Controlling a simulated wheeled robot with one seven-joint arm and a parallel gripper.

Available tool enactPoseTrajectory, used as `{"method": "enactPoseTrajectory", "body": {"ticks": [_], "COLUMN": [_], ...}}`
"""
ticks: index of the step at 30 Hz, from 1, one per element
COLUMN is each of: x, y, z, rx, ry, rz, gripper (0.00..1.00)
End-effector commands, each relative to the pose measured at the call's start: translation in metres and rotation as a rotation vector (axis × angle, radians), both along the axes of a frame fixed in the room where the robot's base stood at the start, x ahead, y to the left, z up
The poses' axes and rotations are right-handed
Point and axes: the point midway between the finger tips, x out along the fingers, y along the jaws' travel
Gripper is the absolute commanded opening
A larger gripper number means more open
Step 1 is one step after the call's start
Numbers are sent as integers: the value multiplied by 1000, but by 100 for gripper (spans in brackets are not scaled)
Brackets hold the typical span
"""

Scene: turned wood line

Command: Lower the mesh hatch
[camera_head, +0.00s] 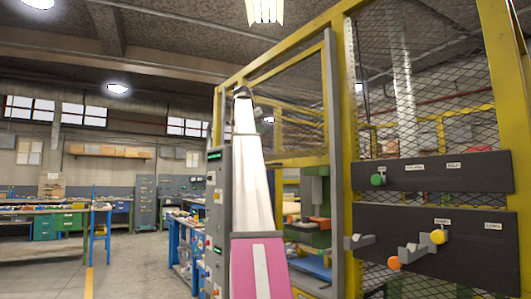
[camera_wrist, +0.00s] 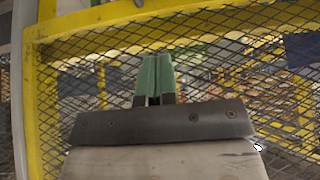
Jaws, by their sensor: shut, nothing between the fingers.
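A mesh panel, which looks like the hatch (camera_head: 292,84), fills the upper part of the yellow-framed opening in the head view. The lower part of that opening is clear, with a green machine visible behind it. My arm rises in front of the frame, and my gripper (camera_head: 242,91) is small and dark at its top, near the frame's upper left corner. In the wrist view my gripper's green fingers (camera_wrist: 157,75) are shut together with nothing between them. Dark wire mesh and yellow bars fill the view beyond them. I cannot tell whether the fingers touch the mesh.
The yellow guard frame (camera_head: 345,115) has a grey upright beside the opening. Dark panels (camera_head: 432,172) with coloured knobs and hooks are on the right. A grey cabinet (camera_head: 217,215) stands close left of my arm. Workbenches (camera_head: 60,222) line the left; the floor there is free.

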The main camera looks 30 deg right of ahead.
Motion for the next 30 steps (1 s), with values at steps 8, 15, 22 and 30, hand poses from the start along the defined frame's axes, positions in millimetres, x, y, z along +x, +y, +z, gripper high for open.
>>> {"method": "enactPoseTrajectory", "body": {"ticks": [8, 15, 22, 30], "x": [0, 2, 2, 3], "y": [-20, -44, -49, -45], "z": [-32, -70, -104, -121], "rx": [1, 1, 1, 1], "ry": [0, 1, 1, 0], "rz": [-1, -2, 1, 0], "gripper": [0, 0, 0, 0]}}
